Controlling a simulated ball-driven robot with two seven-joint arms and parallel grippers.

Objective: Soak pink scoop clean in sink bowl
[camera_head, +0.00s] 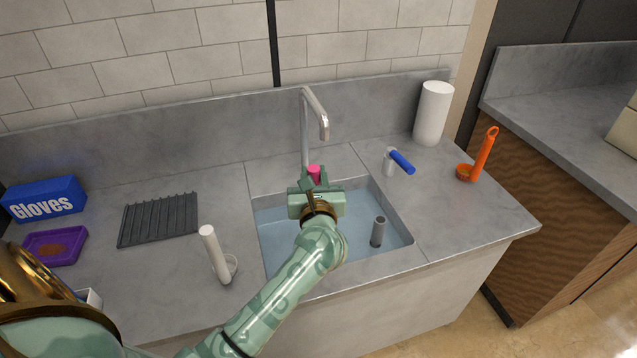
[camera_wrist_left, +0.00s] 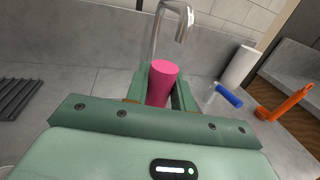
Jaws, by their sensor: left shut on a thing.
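The sink bowl (camera_head: 273,243) is set into the grey counter and holds bluish water. My left gripper (camera_head: 314,182) is over the back part of the sink, in front of the tap. It is shut on the pink scoop (camera_head: 314,171). In the left wrist view the pink scoop (camera_wrist_left: 161,83) shows as a pink cylinder end between the fingers (camera_wrist_left: 162,95). The rest of the scoop is hidden behind the gripper, so I cannot tell whether it touches the water. My right gripper is not in view.
A tap (camera_head: 305,125) rises behind the sink. A grey tube (camera_head: 378,232) stands in the water at the right. A white scoop (camera_head: 216,255), drying rack (camera_head: 158,220), purple tray (camera_head: 55,246) and gloves box (camera_head: 43,200) are left; a blue-handled item (camera_head: 402,162), orange ladle (camera_head: 484,155) and paper roll (camera_head: 433,113) right.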

